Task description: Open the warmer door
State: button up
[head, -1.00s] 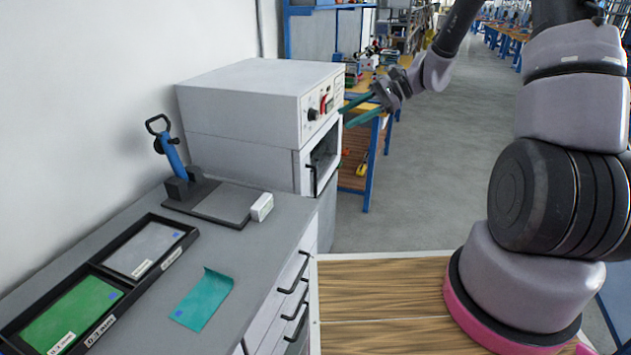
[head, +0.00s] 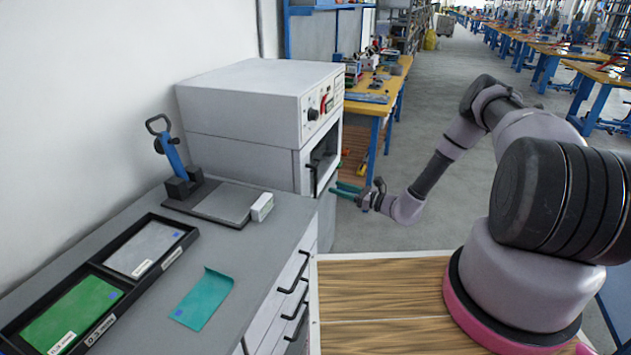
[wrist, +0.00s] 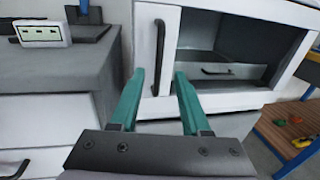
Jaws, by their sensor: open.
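The warmer (head: 245,115) is a pale grey cabinet at the far end of the counter in the head view. Its front door (wrist: 142,65) looks shut and has a dark window or opening on the right side. The black vertical door handle (wrist: 159,58) is on the left part of the door; it also shows in the head view (head: 314,180). My gripper (wrist: 160,76) has teal fingers, open and empty. In the wrist view the handle's lower end appears between the fingertips; contact cannot be told. In the head view my gripper (head: 335,188) is in front of the door's lower part.
The counter (head: 262,235) with black-handled drawers stands left of the warmer's front. A small white box (wrist: 42,33) sits on the counter near its edge. A wooden workbench (head: 375,105) stands behind to the right. Open floor lies right of the warmer.

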aim_at(316, 180)
jog(key=x, duration=1)
grip_shut()
jog(key=shift+r, duration=0.1)
dwell(1.1)
